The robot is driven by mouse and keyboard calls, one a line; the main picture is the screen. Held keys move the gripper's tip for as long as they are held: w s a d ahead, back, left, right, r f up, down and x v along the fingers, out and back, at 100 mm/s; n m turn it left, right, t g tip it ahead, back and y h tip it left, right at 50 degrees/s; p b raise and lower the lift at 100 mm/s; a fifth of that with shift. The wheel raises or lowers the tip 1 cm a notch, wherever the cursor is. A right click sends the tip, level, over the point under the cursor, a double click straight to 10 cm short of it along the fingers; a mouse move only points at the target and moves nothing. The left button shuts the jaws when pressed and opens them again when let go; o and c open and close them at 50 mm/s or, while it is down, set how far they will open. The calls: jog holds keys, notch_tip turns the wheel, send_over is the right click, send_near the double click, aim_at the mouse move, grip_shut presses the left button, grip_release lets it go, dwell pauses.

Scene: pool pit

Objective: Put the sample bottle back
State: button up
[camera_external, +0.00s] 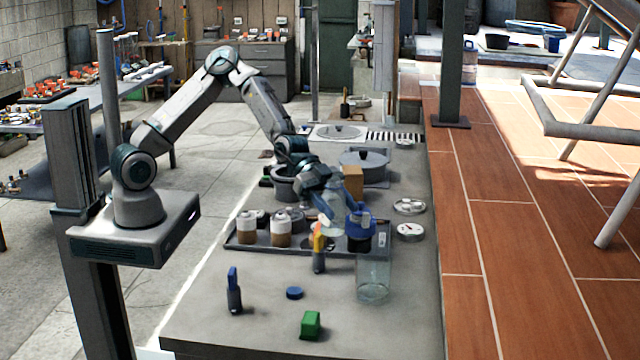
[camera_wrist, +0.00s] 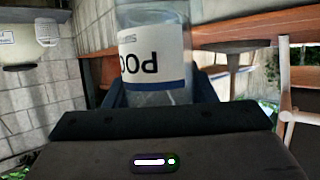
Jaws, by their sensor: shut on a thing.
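My gripper (camera_external: 328,202) is over the bench, above the far part of the dark tray (camera_external: 240,249). It is shut on a clear bottle (camera_external: 330,226), which I take to be the sample bottle. In the wrist view the bottle (camera_wrist: 155,62) stands between the fingers, with a white label, a blue band and dark letters that read upside down. Its ends are cut off or hidden there. In the external view the bottle is small and partly covered, so I cannot tell whether it touches the tray.
Two bottles with brown contents (camera_external: 281,232) stand on the tray's left. A dark container with a blue top (camera_external: 359,222) stands close right.

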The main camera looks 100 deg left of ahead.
jog(key=s+d+m+g+h+p, duration=0.1)
jog(key=s+d+m+g+h, duration=0.15)
jog(key=s, duration=0.75)
jog(key=s+d+m+g+h+p, duration=0.1)
jog(key=s+d+m+g, duration=0.15)
jog(key=s, duration=0.75)
jog(key=shift+n+t+y, duration=0.25)
jog(key=shift+n+t, duration=0.15)
jog(key=shift+t, duration=0.1)
jog(key=shift+s+d+f+b, duration=0.1)
jog(key=shift+f+b, duration=0.05)
jog(key=shift+f, duration=2.95)
jog(key=shift+d+f+b, duration=0.1)
jog(key=shift+f+b, duration=0.05)
jog(key=shift+f, duration=2.95)
jog(key=shift+f, duration=0.2)
jog(key=o, duration=1.1)
jog(key=shift+c, duration=0.2)
jog(key=shift+r, duration=0.1)
